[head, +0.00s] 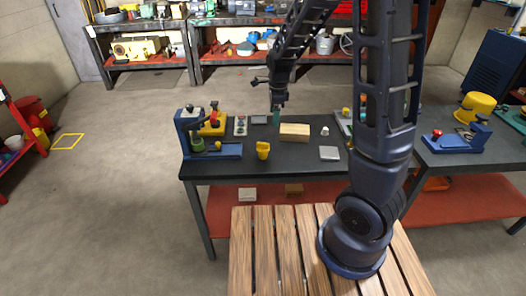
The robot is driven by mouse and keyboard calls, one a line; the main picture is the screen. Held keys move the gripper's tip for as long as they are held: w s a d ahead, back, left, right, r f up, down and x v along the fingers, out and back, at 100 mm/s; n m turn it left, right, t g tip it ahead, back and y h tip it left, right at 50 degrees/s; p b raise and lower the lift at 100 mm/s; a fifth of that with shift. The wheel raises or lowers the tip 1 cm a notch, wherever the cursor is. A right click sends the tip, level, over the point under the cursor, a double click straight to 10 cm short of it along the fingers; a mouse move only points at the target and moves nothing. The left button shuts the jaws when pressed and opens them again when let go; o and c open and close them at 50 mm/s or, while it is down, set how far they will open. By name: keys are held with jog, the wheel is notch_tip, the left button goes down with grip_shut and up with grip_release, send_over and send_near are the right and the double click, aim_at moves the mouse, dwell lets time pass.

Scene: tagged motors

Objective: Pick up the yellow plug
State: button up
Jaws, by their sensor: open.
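A small yellow piece (262,150), which looks like the yellow plug, stands near the front edge of the dark workbench (300,168), left of centre. It is wider at the top than at the bottom. My gripper (277,108) hangs pointing down over the back of the bench, behind the yellow piece and apart from it. It is open; I see nothing clearly held. A teal shape (276,119) shows just below its tips; I cannot tell whether they touch.
A wooden block (295,132) lies right of the yellow piece. A blue fixture (228,151) with yellow and green parts stands to its left. A grey square plate (329,153) and a small white piece (325,131) are farther right. My arm covers the bench's right end.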

aim_at(263, 143)
jog(key=a+f+m, duration=0.1)
jog(key=f, duration=0.1)
jog(key=w+a+f+m, duration=0.1)
jog(key=f, duration=0.1)
jog(key=a+f+m, duration=0.1)
jog(key=a+f, duration=0.1)
jog(key=shift+w+a+h, duration=0.1)
jog(key=shift+w+h, duration=0.05)
jog(key=shift+h, duration=0.25)
notch_tip(263, 143, down, 5)
jog(key=shift+f, duration=0.1)
jog(key=shift+s+a+f, duration=0.1)
jog(key=shift+s+f, duration=0.05)
jog(key=shift+f, duration=1.2)
jog(key=shift+s+f, duration=0.15)
jog(key=shift+f, duration=1.15)
jog(key=c, duration=1.1)
jog(key=shift+r, duration=0.1)
